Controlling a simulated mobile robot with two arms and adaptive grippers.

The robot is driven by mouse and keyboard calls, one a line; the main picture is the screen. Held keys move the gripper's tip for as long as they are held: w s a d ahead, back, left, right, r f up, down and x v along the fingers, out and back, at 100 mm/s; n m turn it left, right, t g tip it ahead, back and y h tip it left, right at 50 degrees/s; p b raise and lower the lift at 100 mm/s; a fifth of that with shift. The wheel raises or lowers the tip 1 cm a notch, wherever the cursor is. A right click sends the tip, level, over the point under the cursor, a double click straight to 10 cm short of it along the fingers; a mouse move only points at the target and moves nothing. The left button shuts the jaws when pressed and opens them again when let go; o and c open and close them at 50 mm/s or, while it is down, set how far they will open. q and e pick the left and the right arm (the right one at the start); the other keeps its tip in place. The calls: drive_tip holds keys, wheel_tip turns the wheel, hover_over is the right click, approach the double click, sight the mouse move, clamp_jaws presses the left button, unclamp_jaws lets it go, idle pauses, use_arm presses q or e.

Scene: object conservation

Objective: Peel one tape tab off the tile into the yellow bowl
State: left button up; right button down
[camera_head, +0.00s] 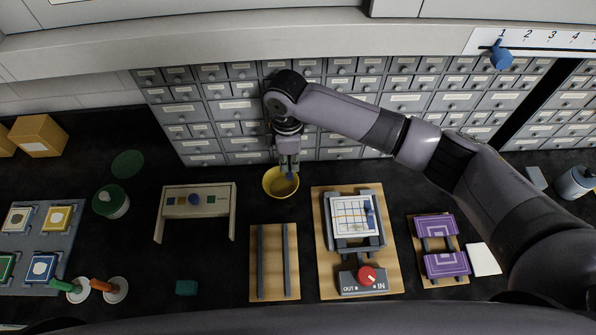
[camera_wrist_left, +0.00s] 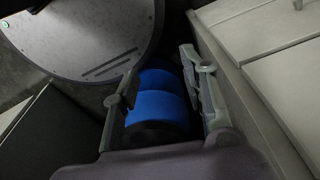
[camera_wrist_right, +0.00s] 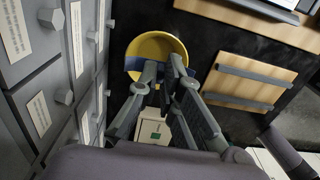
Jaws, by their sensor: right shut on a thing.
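My right gripper (camera_head: 289,172) points down over the yellow bowl (camera_head: 280,183), close to the drawer wall. In the right wrist view, its fingers (camera_wrist_right: 163,72) are shut on a blue tape tab (camera_wrist_right: 134,64), whose ends stick out on both sides above the bowl (camera_wrist_right: 158,46). The fingers hide the tab's middle. The white tile (camera_head: 352,216) lies in a dark fixture on a wooden board; it has yellow and blue lines and a blue piece (camera_head: 369,214) at its right side. My left gripper (camera_wrist_left: 163,95) is open, seen only in the left wrist view.
The drawer wall (camera_head: 235,110) stands right behind the bowl. A small wooden stand (camera_head: 193,190) is left of the bowl and a board with two rails (camera_head: 274,268) is in front. A red knob (camera_head: 367,275) is below the tile. Purple blocks (camera_head: 436,228) stand to the right.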

sight(288, 187)
drive_tip(key=shift+s+a+f+b, duration=0.1)
drive_tip(key=shift+a+f+b, duration=0.3)
drive_tip(key=shift+f+b, duration=0.35)
wheel_tip(288, 187, down, 4)
drive_tip(key=b, duration=0.3)
drive_tip(key=shift+r+b, duration=0.1)
drive_tip(key=shift+b, duration=0.3)
drive_tip(key=shift+d+f, duration=0.1)
drive_tip(key=shift+f, duration=0.2)
drive_tip(key=shift+f+b, duration=0.1)
drive_tip(key=shift+b, duration=0.3)
drive_tip(key=c, duration=1.7)
unclamp_jaws()
use_arm(q)
wheel_tip(288, 187, down, 6)
drive_tip(key=s+a, duration=0.1)
drive_tip(key=shift+a, duration=0.35)
drive_tip(key=shift+f, duration=0.1)
